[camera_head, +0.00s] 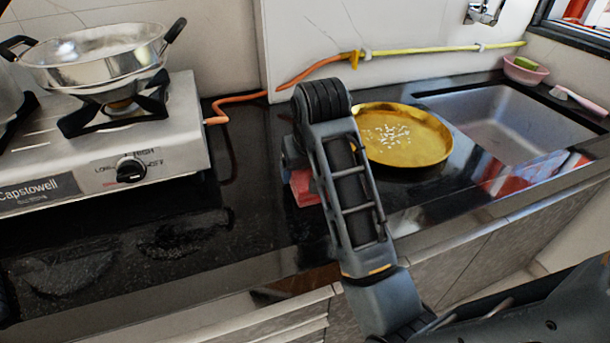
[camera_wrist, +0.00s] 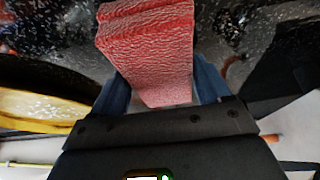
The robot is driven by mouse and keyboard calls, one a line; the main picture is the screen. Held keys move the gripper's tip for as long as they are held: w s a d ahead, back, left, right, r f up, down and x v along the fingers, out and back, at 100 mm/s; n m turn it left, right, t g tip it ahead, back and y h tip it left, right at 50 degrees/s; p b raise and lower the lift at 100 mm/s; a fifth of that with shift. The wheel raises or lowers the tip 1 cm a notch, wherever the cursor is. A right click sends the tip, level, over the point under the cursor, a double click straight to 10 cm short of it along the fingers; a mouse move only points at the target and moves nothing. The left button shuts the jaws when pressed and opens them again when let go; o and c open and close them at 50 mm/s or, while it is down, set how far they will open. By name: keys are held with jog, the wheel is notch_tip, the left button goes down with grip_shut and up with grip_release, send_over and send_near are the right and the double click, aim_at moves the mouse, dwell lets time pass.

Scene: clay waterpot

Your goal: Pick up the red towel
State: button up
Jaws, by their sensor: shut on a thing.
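The red towel (camera_wrist: 150,45) is a folded, textured block in the wrist view. It sits between the two blue fingers of my gripper (camera_wrist: 162,92), which is shut on it. In the head view only a small part of the red towel (camera_head: 305,188) shows at the left of my arm, over the black counter. My arm hides most of the towel and the gripper there. I cannot tell whether the towel still touches the counter.
A round golden plate (camera_head: 425,150) with white bits stands right of my arm. Beyond it is the sink (camera_head: 510,120). A gas stove (camera_head: 150,150) with a metal pan (camera_head: 95,60) is at the left. An orange hose (camera_head: 300,80) runs behind. The counter (camera_head: 215,240) front left is clear.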

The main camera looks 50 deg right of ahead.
jog(key=shift+c, duration=0.9)
jog(key=shift+r, duration=0.15)
jog(key=shift+r, duration=0.3)
notch_tip(320, 180, up, 4)
jog(key=shift+f+p, duration=0.1)
jog(key=shift+p, duration=0.4)
jog(key=s+d+r+p, duration=0.4)
jog(key=d+r+p, duration=0.1)
jog(key=d, duration=0.6)
jog(key=shift+r, duration=0.7)
